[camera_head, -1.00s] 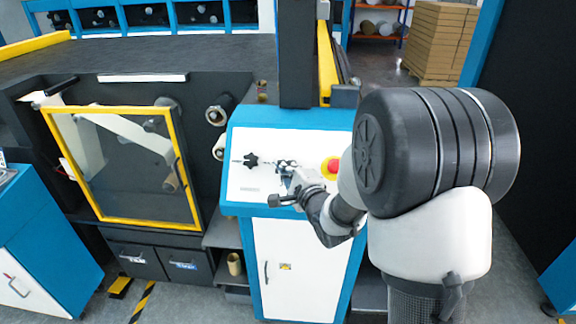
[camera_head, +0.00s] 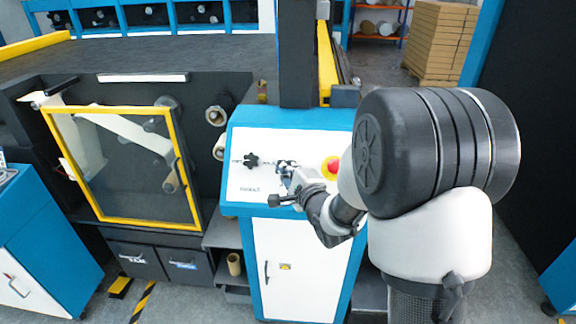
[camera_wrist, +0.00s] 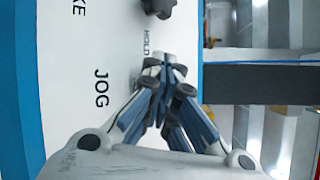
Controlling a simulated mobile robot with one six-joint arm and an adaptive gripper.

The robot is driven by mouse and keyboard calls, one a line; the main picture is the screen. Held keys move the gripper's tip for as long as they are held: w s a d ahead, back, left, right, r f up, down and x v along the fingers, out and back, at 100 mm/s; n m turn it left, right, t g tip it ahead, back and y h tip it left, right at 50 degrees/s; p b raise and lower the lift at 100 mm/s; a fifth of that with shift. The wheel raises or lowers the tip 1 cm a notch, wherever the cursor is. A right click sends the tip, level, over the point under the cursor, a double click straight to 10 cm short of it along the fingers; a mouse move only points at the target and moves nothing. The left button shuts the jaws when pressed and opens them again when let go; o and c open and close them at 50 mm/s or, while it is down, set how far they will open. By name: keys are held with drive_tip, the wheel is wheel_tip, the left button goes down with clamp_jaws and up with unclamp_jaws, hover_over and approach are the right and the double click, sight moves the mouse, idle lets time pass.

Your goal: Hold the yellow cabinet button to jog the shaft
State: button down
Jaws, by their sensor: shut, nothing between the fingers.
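The cabinet (camera_head: 300,262) is white with blue edges, and its sloped white top panel (camera_head: 245,190) carries the controls. My gripper (camera_head: 285,166) is over this panel, its fingers closed with nothing between them. In the wrist view the fingertips (camera_wrist: 168,62) point at the panel beside the printed words HOLD and JOG. The yellow button is not visible in either view; the fingers may hide it. I cannot tell whether the fingertips touch the panel. A black star knob (camera_head: 251,161) is left of the gripper; it also shows in the wrist view (camera_wrist: 158,7).
A red emergency stop on a yellow base (camera_head: 332,166) sits just right of my gripper, close to my wrist. A dark post (camera_head: 295,55) rises behind the panel. A yellow-framed clear guard (camera_head: 125,165) stands to the left. Stacked cartons (camera_head: 438,40) are at the back right.

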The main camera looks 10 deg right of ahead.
drive_tip(key=shift+r, duration=0.1)
drive_tip(key=shift+s+a+r, duration=0.15)
drive_tip(key=shift+s+r, duration=0.3)
drive_tip(key=shift+s, duration=0.05)
drive_tip(key=shift+p, duration=0.3)
drive_tip(key=s+r+p, duration=0.1)
drive_tip(key=s+a+r+p, duration=0.1)
drive_tip(key=s+r, duration=0.1)
drive_tip(key=shift+s+r, duration=0.2)
drive_tip(key=shift+r, duration=0.1)
idle(0.6)
